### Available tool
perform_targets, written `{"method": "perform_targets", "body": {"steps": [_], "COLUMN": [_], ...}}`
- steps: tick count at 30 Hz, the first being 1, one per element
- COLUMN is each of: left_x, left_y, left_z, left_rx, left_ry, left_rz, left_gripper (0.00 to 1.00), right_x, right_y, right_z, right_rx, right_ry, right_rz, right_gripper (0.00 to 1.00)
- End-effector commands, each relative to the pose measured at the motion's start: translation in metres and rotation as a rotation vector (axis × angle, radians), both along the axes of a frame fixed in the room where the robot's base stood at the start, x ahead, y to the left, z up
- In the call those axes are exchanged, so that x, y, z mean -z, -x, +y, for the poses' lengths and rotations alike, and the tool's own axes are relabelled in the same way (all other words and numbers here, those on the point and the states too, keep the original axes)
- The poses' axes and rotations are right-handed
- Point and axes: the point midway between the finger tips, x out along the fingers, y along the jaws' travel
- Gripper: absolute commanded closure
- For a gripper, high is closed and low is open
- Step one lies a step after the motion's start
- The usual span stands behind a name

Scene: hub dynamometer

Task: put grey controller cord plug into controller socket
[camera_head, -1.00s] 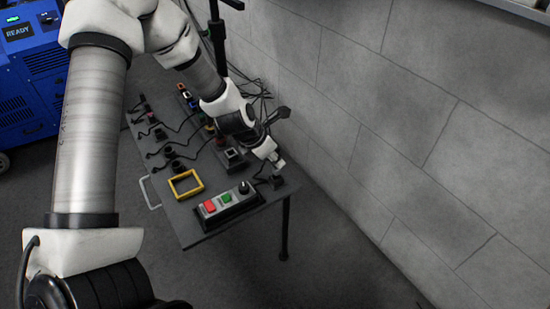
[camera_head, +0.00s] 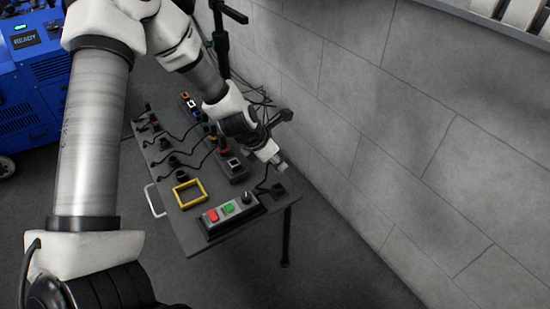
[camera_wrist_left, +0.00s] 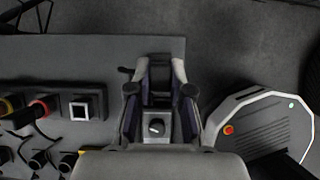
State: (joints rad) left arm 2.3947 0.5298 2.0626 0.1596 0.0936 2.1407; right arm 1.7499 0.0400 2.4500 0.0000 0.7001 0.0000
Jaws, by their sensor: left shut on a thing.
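My left gripper (camera_head: 276,163) is above the far right part of the table. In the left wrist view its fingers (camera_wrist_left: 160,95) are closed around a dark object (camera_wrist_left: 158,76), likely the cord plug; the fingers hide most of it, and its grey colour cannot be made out. A thin black cord (camera_head: 264,183) hangs below the gripper near the controller. The controller box (camera_head: 232,212) has red and green buttons and a black knob. A block with a white-framed square opening (camera_head: 235,163), possibly the socket, stands left of the gripper. It also shows in the left wrist view (camera_wrist_left: 87,106).
A small black block (camera_head: 279,190) stands at the table's right edge. A yellow frame (camera_head: 188,194) lies left of the controller. Several plugs and cords fill the table's left and back. A grey wall (camera_head: 400,130) rises at the right. A blue machine (camera_head: 32,90) stands at left.

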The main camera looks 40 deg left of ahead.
Motion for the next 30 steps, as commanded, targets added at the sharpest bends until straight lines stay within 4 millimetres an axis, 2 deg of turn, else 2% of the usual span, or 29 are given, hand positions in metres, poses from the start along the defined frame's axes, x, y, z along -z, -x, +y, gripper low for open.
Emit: {"method": "perform_targets", "body": {"steps": [4, 8, 30], "left_x": [0.000, -0.003, -0.004], "left_y": [0.000, 0.005, 0.054], "left_z": [0.000, 0.002, 0.023], "left_rx": [0.000, -0.001, -0.003], "left_ry": [0.000, 0.002, 0.002], "left_rz": [0.000, 0.001, 0.002], "left_gripper": [1.00, 1.00, 1.00], "right_x": [-0.001, -0.009, -0.061], "right_y": [0.000, 0.000, 0.000], "right_z": [0.000, 0.000, 0.000], "right_rx": [0.000, 0.000, 0.000], "right_ry": [0.000, 0.000, 0.000], "right_rz": [0.000, 0.000, 0.000], "right_gripper": [0.60, 0.60, 0.60]}}
